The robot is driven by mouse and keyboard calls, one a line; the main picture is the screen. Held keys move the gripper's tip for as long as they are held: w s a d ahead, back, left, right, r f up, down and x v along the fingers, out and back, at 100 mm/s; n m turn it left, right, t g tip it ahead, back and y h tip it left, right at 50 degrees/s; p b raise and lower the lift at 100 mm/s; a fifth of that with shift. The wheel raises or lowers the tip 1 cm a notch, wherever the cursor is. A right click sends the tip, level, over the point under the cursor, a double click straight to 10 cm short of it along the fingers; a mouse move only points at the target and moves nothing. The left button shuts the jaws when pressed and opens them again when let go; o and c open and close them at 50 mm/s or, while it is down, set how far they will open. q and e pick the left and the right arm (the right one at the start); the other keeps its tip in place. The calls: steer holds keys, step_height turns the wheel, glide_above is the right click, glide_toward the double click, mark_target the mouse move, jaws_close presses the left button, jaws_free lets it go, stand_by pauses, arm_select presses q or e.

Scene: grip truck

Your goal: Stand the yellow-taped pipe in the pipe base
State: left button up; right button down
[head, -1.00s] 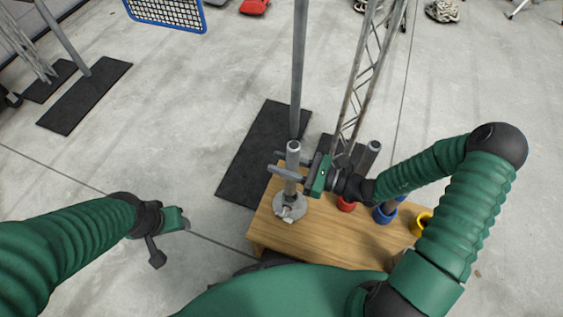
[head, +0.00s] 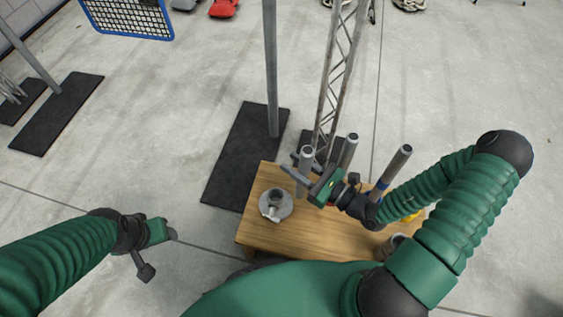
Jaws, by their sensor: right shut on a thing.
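The pipe base (head: 275,207), a round grey flange with a short upright socket, sits on the left part of the wooden table. The socket's mouth looks dark and open. My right gripper (head: 303,172) is shut on a grey pipe (head: 305,154), holding it nearly upright just right of the base, apart from the socket. No tape shows on this pipe, so its colour mark cannot be told; its lower part is close to the table. My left gripper (head: 160,232) hangs over the floor left of the table, with nothing seen in it; its jaw opening is unclear.
The wooden table (head: 262,236) carries another grey pipe (head: 349,152) and a blue-banded pipe (head: 393,169) standing right of my gripper. A yellow ring (head: 412,217) is partly hidden by my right arm. A lattice truss and a pole on a black mat (head: 240,165) stand behind.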

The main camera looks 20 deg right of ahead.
steer(key=w+a+f+n+g+y+b, duration=0.2)
steer(key=a+f+n+g+y, duration=0.1)
steer(key=a, duration=0.5)
steer(key=shift+w+n+g+y, duration=0.35)
steer(key=shift+n+g+y, duration=0.5)
steer(key=shift+g, duration=0.25)
steer(key=shift+r, duration=0.1)
